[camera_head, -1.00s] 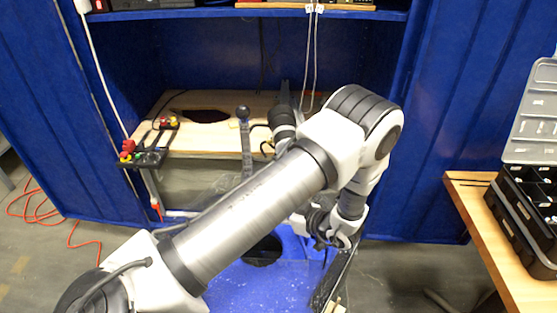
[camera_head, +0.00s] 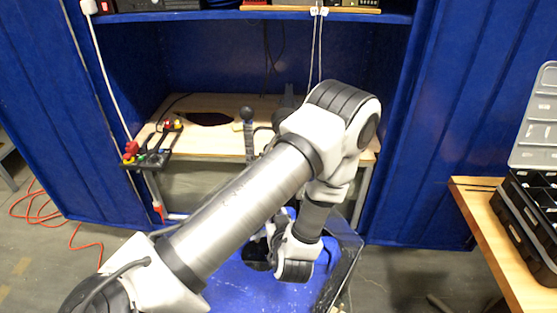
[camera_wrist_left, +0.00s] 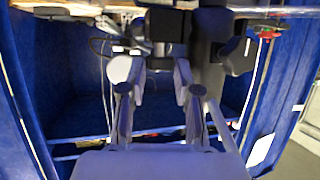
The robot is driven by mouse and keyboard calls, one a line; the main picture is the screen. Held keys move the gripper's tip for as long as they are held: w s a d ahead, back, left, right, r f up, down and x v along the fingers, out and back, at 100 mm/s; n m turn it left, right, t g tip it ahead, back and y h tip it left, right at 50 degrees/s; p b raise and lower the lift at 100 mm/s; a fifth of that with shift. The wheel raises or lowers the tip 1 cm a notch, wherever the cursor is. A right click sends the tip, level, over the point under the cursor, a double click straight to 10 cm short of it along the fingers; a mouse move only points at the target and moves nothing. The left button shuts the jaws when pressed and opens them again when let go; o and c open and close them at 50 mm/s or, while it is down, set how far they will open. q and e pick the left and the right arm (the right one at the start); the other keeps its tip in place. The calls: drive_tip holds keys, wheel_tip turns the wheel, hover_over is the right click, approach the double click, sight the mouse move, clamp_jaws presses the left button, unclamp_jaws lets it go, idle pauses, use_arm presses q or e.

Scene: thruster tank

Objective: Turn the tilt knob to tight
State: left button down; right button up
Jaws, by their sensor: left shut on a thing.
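In the left wrist view my left gripper (camera_wrist_left: 155,72) has a finger on each side of a dark part (camera_wrist_left: 160,62) below a dark block, and is shut on it. I cannot tell whether this part is the tilt knob. A black lobed knob (camera_wrist_left: 238,57) shows to the right of the fingers, apart from them. In the head view my left arm reaches across the picture, and its wrist (camera_head: 297,258) hangs over the blue tank (camera_head: 232,285). The fingertips and what they hold are hidden there. My right gripper is not in view.
A wooden bench (camera_head: 185,138) stands inside the blue cabinet, with an upright dark handle (camera_head: 248,135) at its front. A control box with a red button (camera_head: 131,148) is at its left corner. A wooden table (camera_head: 490,225) with black cases (camera_head: 525,215) stands at the right.

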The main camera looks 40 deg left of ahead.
use_arm(q)
drive_tip(key=shift+s+a+m+t+h, duration=0.1)
drive_tip(key=shift+m+t+h, duration=0.3)
drive_tip(key=shift+m+t, duration=0.15)
drive_tip(key=shift+s+a+m+t+h, duration=0.1)
drive_tip(key=shift+m+t+h, duration=0.3)
drive_tip(key=shift+m+t, duration=0.15)
drive_tip(key=c, duration=0.8)
unclamp_jaws()
drive_tip(key=shift+w, duration=0.1)
